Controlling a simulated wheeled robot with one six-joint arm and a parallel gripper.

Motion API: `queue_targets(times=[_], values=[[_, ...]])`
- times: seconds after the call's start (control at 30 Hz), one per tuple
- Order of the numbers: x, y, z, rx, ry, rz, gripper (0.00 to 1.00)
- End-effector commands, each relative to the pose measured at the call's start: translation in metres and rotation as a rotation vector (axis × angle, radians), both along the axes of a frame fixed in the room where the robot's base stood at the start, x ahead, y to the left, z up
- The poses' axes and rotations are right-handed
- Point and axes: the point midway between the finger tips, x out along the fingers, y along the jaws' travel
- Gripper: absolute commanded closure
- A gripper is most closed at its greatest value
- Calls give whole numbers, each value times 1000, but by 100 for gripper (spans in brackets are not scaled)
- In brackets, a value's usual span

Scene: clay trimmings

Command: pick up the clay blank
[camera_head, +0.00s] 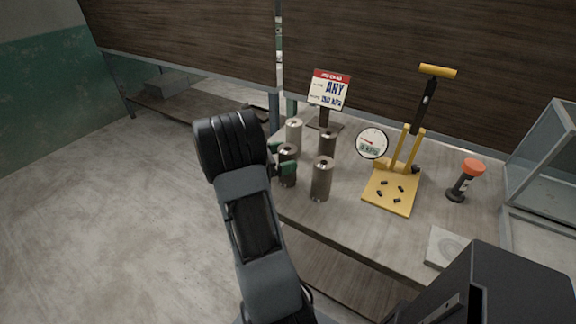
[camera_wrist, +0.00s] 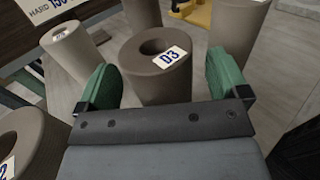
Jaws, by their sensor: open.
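Several grey-brown clay blanks, upright cylinders with a hole in the top, stand at the left end of the table. One labelled D3 (camera_wrist: 158,78) is between the green fingers of my gripper (camera_wrist: 162,62) in the wrist view. In the head view my gripper (camera_head: 282,158) is at that blank (camera_head: 288,180), a finger on either side. The jaws are open; I cannot tell whether a finger touches it. Its lower part is hidden in the wrist view. Other blanks stand close by: a front one (camera_head: 321,180), a back-left one (camera_head: 294,133) and a back one (camera_head: 327,144).
A sign (camera_head: 329,90) reading "ANY" stands behind the blanks. To the right are a yellow lever press (camera_head: 391,190) with a round gauge (camera_head: 372,143), an orange-topped tool (camera_head: 465,180) and a pale square plate (camera_head: 447,249). A glass-sided case (camera_head: 545,160) is at the far right of the table (camera_head: 345,222).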

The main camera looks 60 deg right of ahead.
Motion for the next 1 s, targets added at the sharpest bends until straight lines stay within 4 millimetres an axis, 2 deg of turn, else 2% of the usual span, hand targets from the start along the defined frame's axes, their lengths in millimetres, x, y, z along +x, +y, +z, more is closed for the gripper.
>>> queue_targets(times=[0.13,0.4,1.0], values=[[-7,-8,0,1,1,-1,7],[-8,-9,0,1,1,0,7],[-7,-9,0,0,0,0,64]])
